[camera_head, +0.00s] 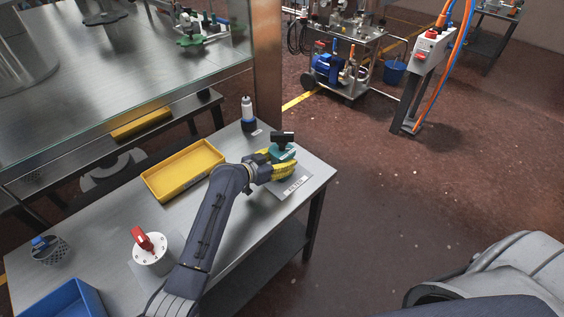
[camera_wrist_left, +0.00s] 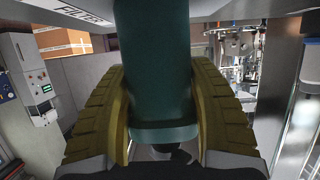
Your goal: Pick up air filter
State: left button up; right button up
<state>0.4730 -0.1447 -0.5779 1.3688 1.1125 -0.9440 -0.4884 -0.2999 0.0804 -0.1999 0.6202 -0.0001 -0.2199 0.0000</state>
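The air filter (camera_head: 283,153) is a teal cylinder with a black top part, at the right end of the steel table by a label reading "FILTER". My left gripper (camera_head: 279,170) reaches it from the left, with yellow ribbed fingers around its body. In the left wrist view the filter (camera_wrist_left: 155,70) stands between the two yellow fingers (camera_wrist_left: 160,112), which lie against or very close to its sides. Whether they press on it cannot be told. My right gripper is not in view.
A yellow tray (camera_head: 150,184) lies behind my left arm. A bottle (camera_head: 247,112) stands at the back edge. Floor is clear right of the table.

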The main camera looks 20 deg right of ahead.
aim_at(278, 138)
pick_arm(q)
jog(key=shift+r, duration=0.1)
jog(key=c, duration=0.7)
jog(key=shift+r, duration=5)
jog(key=shift+c, duration=0.2)
jog(key=shift+f, duration=0.1)
